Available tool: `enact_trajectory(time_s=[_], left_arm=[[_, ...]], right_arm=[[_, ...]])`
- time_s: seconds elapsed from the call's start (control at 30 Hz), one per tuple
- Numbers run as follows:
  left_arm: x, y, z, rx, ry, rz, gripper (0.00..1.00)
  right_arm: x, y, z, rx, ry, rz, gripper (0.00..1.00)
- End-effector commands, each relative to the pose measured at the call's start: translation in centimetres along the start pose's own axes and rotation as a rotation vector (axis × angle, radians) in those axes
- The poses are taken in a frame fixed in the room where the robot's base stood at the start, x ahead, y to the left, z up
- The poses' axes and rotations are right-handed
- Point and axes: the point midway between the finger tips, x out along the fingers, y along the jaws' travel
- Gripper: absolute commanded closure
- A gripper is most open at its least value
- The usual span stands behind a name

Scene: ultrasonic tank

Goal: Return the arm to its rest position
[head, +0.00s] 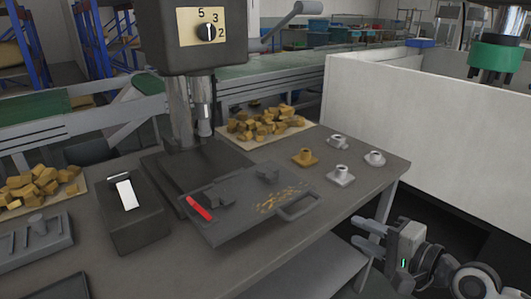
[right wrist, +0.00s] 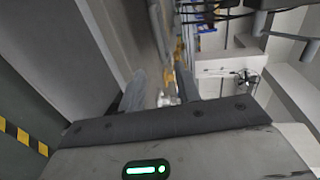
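My right gripper (head: 360,236) shows at the lower right in the head view, just off the right front edge of the grey table (head: 110,235). Its two fingers point left and stand apart, with nothing between them. In the right wrist view the fingers of the right gripper (right wrist: 160,88) also stand apart and empty. My left gripper and left arm do not show in either view.
On the table are a drill press (head: 205,50), a grey tray with a handle (head: 235,238), a dark box (head: 133,218), several small flanged parts (head: 341,175) and piles of yellowish blocks (head: 262,123). A white partition (head: 430,130) stands behind my right arm.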

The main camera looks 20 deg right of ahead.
Motion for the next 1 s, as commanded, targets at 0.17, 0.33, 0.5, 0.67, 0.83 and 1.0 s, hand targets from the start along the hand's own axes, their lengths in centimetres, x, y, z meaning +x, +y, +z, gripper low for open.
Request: enact_trajectory(time_s=[0.17,0.33,0.5,0.67,0.83,1.0], left_arm=[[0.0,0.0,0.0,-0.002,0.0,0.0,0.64],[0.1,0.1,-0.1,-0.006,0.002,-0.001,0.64],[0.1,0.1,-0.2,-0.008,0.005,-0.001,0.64],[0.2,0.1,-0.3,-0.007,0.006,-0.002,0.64],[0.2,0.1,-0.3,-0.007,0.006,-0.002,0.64],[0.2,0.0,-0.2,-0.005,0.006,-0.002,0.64]], right_arm=[[0.0,3.1,1.2,-0.119,0.009,0.05,0.67],[-0.2,11.3,6.5,-0.532,-0.015,0.201,0.67],[-0.2,17.3,13.6,-1.003,-0.115,0.332,0.67],[0.0,19.3,18.1,-1.309,-0.199,0.389,0.67],[0.1,19.8,19.6,-1.433,-0.234,0.408,0.67],[0.1,19.8,19.6,-1.438,-0.234,0.408,0.67]])
